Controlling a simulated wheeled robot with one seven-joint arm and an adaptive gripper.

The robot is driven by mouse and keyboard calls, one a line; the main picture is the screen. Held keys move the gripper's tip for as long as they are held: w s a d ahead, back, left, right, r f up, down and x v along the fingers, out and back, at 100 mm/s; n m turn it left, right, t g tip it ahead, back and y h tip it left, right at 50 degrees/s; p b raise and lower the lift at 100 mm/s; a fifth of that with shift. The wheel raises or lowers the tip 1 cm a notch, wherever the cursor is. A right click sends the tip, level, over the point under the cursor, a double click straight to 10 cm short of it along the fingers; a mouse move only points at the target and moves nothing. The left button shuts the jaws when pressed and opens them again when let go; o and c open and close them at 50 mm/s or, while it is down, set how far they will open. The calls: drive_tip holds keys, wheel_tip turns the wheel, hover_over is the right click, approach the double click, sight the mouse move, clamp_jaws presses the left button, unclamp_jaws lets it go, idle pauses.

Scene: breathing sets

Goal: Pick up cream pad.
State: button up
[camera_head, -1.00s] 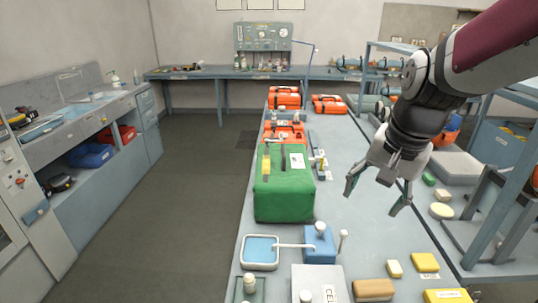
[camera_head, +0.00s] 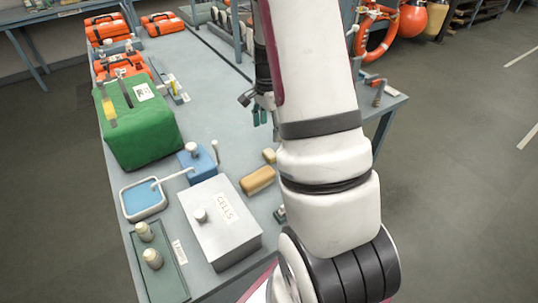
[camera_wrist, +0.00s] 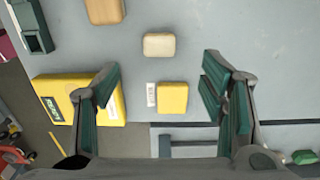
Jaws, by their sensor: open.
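The cream pad (camera_wrist: 159,45) is a small rounded block lying flat on the grey bench in the wrist view, just beyond the line between my fingertips. It also shows in the head view (camera_head: 269,155), partly hidden by my arm. My gripper (camera_wrist: 160,66) is open and empty above the bench, its fingers spread wide to either side. A yellow block (camera_wrist: 173,98) lies between the fingers in the picture, below the pad. In the head view my gripper (camera_head: 262,115) is mostly hidden behind my arm.
A tan block (camera_wrist: 104,10) lies up and left of the pad. A larger yellow box (camera_wrist: 62,98) is partly covered by the left finger. A CELLS box (camera_head: 222,218), blue tray (camera_head: 143,208) and green bag (camera_head: 140,125) stand on the bench. Bare bench lies right of the pad.

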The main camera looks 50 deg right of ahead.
hover_over(268, 153)
wheel_tip(268, 153, down, 5)
drive_tip(key=shift+r, duration=0.1)
wheel_tip(268, 153, down, 4)
drive_tip(key=shift+s+f+p, duration=0.15)
drive_tip(key=shift+p, duration=0.6)
drive_tip(key=shift+f, duration=0.6)
drive_tip(key=shift+c, duration=0.2)
drive_tip(key=c, duration=1.1)
